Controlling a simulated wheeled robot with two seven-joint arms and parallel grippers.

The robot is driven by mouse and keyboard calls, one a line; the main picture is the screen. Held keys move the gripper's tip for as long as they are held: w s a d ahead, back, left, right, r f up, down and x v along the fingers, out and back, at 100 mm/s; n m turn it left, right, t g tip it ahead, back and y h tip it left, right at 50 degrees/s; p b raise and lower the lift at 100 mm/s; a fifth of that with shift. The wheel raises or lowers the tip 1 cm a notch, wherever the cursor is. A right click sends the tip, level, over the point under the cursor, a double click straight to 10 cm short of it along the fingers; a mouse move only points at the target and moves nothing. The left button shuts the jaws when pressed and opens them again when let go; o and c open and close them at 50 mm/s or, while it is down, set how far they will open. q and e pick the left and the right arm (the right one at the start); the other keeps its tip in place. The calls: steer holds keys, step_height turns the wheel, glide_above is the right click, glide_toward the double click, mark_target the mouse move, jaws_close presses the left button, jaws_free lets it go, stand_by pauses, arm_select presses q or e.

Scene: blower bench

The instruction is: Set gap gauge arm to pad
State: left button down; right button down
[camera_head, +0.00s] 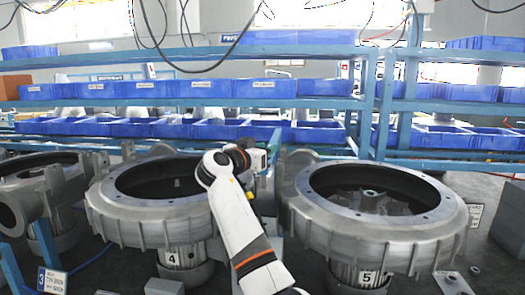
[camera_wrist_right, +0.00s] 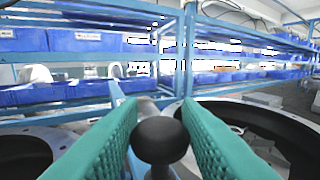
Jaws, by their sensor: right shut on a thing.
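My right gripper (camera_head: 262,160) is over the gap between the two blower housings marked 4 and 5. The right wrist view shows its two green finger pads on either side of a round black knob (camera_wrist_right: 160,138), and the gripper is shut on it. A blue bar (camera_wrist_right: 117,95) rises just behind the knob and also shows in the head view (camera_head: 275,143). I take the knob and bar to be the gap gauge arm. The pad cannot be made out. In the head view my wrist hides the knob. My left gripper is not in view.
Blower housing 4 (camera_head: 110,205) is on the left and blower housing 5 (camera_head: 300,212) on the right, both open-topped. Another housing (camera_head: 70,180) stands at far left. Blue racks with blue bins (camera_head: 265,88) run along the back. A number plate (camera_head: 52,281) stands at lower left.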

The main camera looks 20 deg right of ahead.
steer(key=shift+d, duration=0.1)
steer(key=c, duration=1.3)
jaws_free()
steer(key=shift+c, duration=0.2)
steer(key=o, duration=0.3)
steer(key=shift+s+a+f+b, duration=0.1)
steer(key=shift+s+a+b, duration=0.15)
steer(key=shift+a, duration=0.2)
steer(key=b+v, duration=0.3)
steer(key=v, duration=0.7)
steer(key=shift+s+a, duration=0.2)
steer(key=shift+a, duration=0.15)
steer(key=shift+f, duration=0.1)
